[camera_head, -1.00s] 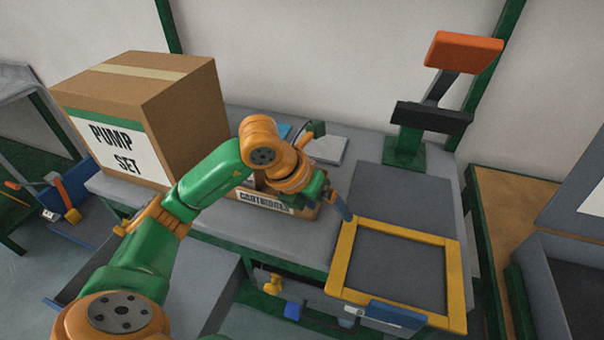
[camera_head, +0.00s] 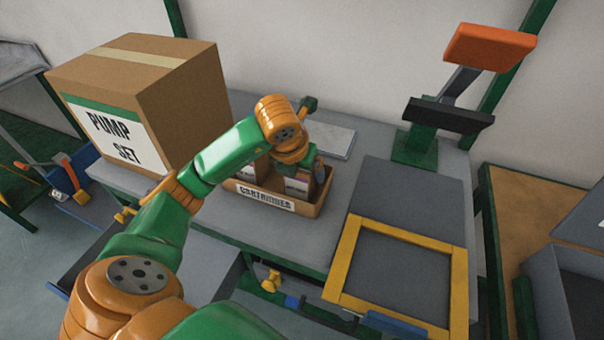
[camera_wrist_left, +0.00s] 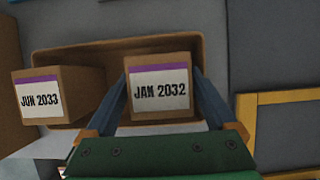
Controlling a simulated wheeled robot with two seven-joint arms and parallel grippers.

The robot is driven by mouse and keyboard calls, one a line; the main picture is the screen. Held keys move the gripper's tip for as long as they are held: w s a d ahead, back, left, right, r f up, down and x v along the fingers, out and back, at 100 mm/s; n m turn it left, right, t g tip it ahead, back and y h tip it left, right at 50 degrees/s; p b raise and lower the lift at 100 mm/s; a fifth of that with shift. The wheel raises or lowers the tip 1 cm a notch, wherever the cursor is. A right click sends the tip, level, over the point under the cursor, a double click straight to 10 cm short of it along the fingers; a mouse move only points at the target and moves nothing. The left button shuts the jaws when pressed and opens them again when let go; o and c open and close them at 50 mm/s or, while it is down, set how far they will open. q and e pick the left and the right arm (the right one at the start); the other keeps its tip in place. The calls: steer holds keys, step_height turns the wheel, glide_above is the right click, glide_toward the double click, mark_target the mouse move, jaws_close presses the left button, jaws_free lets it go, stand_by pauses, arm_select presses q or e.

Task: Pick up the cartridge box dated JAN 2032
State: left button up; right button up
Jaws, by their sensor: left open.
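The cartridge box dated JAN 2032 (camera_wrist_left: 160,92) is a brown box with a white label and purple stripe, in the middle of the left wrist view. In the head view it is the box (camera_head: 298,184) at the right end of the open cartridges tray (camera_head: 305,209). My left gripper (camera_wrist_left: 160,95) is open, with one blue-grey finger on each side of this box. I cannot tell whether the fingers touch it. A box dated JUN 2033 (camera_wrist_left: 45,95) stands to its left in the wrist view. My right gripper is not in view.
A large PUMP SET carton (camera_head: 150,105) stands left of the tray. A yellow frame (camera_head: 340,262) lies to the right on the grey bench (camera_head: 345,185), near a stand with an orange top (camera_head: 490,46). A flat light grey slab (camera_head: 330,140) lies behind the tray.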

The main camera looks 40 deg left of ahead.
arm_select(q)
steer(key=x, duration=0.3)
steer(key=shift+w, duration=0.1)
steer(key=shift+r, duration=0.1)
steer(key=c, duration=1.2)
steer(key=shift+c, duration=0.2)
steer(key=shift+r, duration=0.1)
